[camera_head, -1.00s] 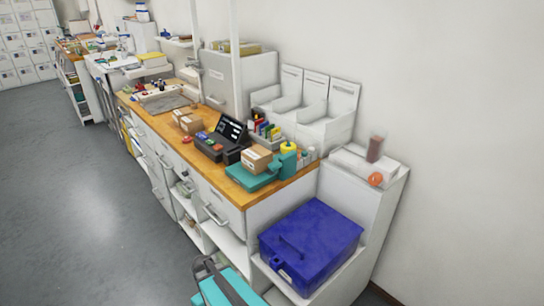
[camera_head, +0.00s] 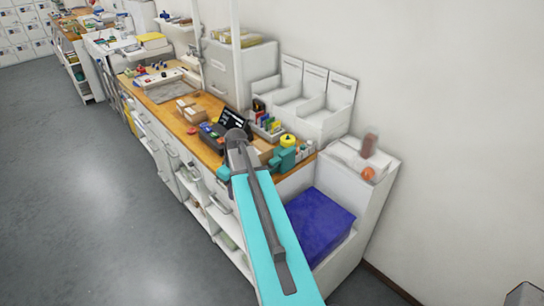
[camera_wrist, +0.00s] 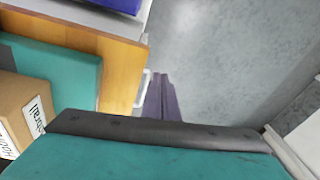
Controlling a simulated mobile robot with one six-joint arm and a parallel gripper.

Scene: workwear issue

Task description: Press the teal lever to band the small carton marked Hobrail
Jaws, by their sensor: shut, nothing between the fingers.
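The small carton marked Hobrail (camera_wrist: 14,105) is at the left edge of the wrist view, its label partly readable. It sits by a flat teal base (camera_wrist: 60,70) on the wooden counter. In the head view only a strip of the carton (camera_head: 265,147) shows behind my arm. The upright teal part (camera_head: 283,160) of the bander stands to its right; I cannot make out the lever clearly. My gripper (camera_wrist: 160,80) is shut and empty. Its fingers appear over the floor, beyond the counter's front edge, apart from the carton. In the head view my arm hides the fingers.
A dark terminal (camera_head: 232,120) and more cartons (camera_head: 194,115) stand left along the counter (camera_head: 160,110). A yellow-topped item (camera_head: 288,140) is beside the teal part. A blue box (camera_head: 322,222) sits low at the right. The floor (camera_head: 90,200) in front is clear.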

